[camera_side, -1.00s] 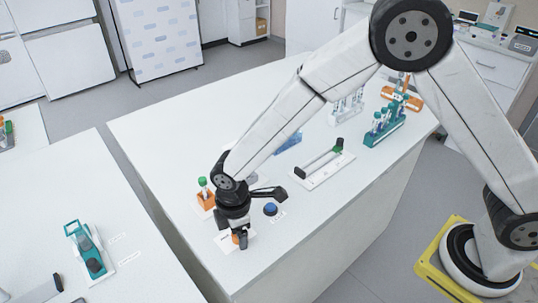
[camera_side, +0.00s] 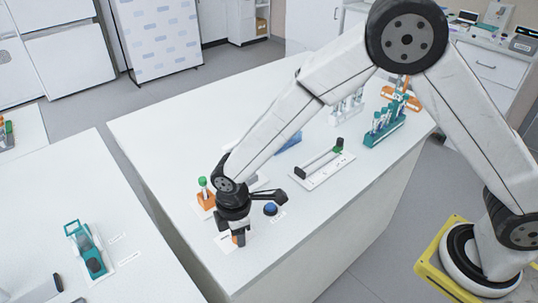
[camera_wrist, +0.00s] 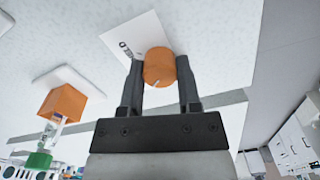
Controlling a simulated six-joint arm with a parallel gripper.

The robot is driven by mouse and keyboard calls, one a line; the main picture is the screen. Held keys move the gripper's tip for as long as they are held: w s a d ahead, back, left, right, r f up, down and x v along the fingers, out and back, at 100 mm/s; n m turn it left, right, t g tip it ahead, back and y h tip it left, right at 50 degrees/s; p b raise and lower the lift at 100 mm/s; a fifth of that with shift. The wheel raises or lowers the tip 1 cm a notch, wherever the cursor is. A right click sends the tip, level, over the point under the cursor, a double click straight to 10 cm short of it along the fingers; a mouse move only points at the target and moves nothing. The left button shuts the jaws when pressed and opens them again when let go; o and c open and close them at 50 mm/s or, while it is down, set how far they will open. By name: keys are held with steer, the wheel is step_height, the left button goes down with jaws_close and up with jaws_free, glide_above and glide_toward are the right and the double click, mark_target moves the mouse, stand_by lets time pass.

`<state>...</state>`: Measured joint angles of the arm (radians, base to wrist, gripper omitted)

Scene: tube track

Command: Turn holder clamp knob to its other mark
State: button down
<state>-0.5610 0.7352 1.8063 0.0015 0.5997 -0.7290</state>
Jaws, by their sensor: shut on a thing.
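The orange clamp knob (camera_wrist: 159,66) sits between my gripper's two fingers in the wrist view, with a small pale pointer line on its face. My gripper (camera_wrist: 160,80) is shut on it. In the side view my gripper (camera_side: 238,238) points down at the front corner of the bench, and only a bit of orange knob (camera_side: 235,239) shows between the fingers. A white label card (camera_wrist: 136,38) with black lettering lies beside the knob. Its lettering is partly hidden by a finger, and I cannot read which mark the pointer faces.
An orange holder (camera_wrist: 63,102) with a green-capped tube (camera_wrist: 38,160) stands close by. A blue button (camera_side: 270,209) is right of my gripper. Further back are a rail with a green end (camera_side: 322,164) and a teal tube rack (camera_side: 384,127). The bench edge is near.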

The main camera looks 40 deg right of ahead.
steer(key=shift+m, duration=0.3)
steer(key=m, duration=1.3)
stand_by(0.5)
steer(key=shift+c, duration=1.5)
jaws_free()
steer(key=shift+r, duration=3.9)
